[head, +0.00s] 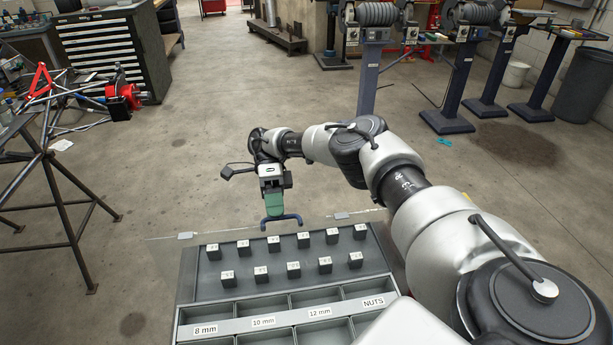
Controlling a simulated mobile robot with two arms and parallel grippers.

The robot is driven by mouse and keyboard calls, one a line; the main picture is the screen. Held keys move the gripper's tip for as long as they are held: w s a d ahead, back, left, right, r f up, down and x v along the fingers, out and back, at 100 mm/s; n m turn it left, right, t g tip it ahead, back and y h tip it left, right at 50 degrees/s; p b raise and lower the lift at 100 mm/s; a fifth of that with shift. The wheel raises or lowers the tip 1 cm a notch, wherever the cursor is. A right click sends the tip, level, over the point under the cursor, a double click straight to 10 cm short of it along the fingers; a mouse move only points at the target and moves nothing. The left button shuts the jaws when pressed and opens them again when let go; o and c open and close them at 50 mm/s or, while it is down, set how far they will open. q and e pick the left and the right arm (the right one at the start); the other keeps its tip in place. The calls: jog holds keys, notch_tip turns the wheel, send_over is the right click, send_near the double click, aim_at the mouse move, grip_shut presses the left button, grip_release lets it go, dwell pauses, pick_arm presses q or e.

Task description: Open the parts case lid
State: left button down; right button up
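The parts case (187,283) is in the lower middle of the head view. Its lid (160,250) is a clear panel with a pale edge; that far edge reaches past the case's sides, so the lid looks raised somewhat, though by how much is hard to tell. A blue handle (295,218) sits at the middle of the lid's far edge. My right gripper (274,212) comes down on this handle from above, its green fingers close together on the bar. The lid's near edge is hard to make out. My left gripper is out of view.
Several dark blocks (293,270) stand in the case's far part. Labelled bins (263,322) line its near part. A metal stand (62,205) with a red-jointed tube frame (122,97) is at left. Open concrete floor lies beyond the case.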

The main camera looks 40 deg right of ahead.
jog(key=s+d+r, duration=0.1)
jog(key=s+r, duration=0.2)
jog(key=s+d+r, duration=0.2)
jog(key=s+r, duration=0.1)
jog(key=s, duration=0.1)
jog(key=s+d+r+p, duration=0.1)
jog(key=s+d+r, duration=0.1)
jog(key=s+r, duration=0.1)
jog(key=shift+s+d+r, duration=0.15)
jog(key=shift+d+r, duration=0.05)
jog(key=shift+r, duration=0.4)
